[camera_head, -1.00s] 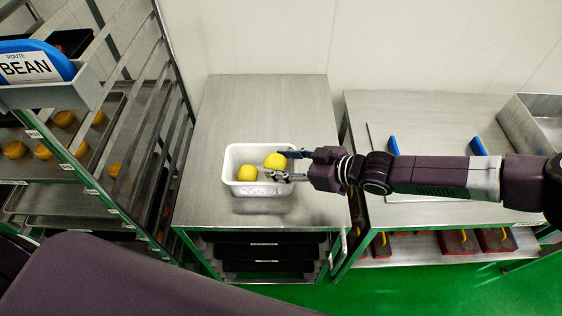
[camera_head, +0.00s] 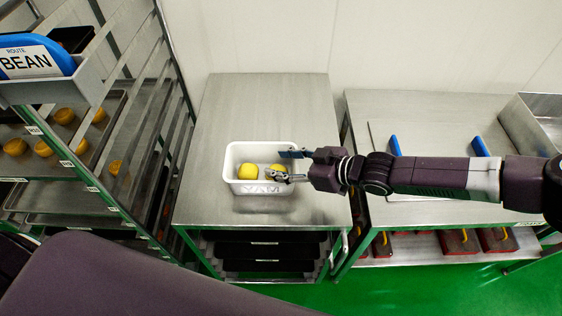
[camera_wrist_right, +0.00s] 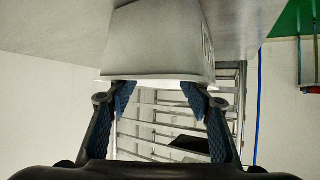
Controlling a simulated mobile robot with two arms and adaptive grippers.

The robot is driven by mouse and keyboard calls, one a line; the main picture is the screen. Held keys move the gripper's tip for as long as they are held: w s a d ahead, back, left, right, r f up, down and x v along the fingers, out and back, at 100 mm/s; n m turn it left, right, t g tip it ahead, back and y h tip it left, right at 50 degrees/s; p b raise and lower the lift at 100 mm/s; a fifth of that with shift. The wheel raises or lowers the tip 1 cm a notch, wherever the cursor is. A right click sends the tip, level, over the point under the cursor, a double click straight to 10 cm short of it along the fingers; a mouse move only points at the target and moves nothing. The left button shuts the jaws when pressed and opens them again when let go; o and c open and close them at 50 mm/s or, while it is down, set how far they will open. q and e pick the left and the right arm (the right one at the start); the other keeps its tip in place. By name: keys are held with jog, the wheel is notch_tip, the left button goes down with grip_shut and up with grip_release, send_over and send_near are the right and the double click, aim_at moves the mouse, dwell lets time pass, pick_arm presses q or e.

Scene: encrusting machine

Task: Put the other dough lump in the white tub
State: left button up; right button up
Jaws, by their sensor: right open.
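The white tub (camera_head: 232,161) stands on the steel table. Two yellow dough lumps are inside it: one on the left (camera_head: 247,171) and one on the right (camera_head: 276,170), both low in the tub. My right gripper (camera_head: 283,166) is open and empty at the tub's right side, its fingertips over the right lump and partly hiding it. In the right wrist view the open fingers (camera_wrist_right: 166,100) show with nothing between them, and the tub's outer wall (camera_wrist_right: 160,45) fills the top. My left gripper is not seen in these views.
The steel table (camera_head: 260,105) is bare behind the tub. A rack (camera_head: 120,180) with trays of yellow-orange pieces stands at the left, with a blue BEAN sign (camera_head: 35,62). A second steel table (camera_head: 430,115) with blue-handled tools stands at the right.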

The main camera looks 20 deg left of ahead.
jog(key=shift+d+r, duration=0.2)
jog(key=shift+d, duration=0.15)
jog(key=b+v, duration=0.1)
jog(key=v, duration=1)
jog(key=shift+r, duration=0.3)
jog(key=shift+d, duration=0.15)
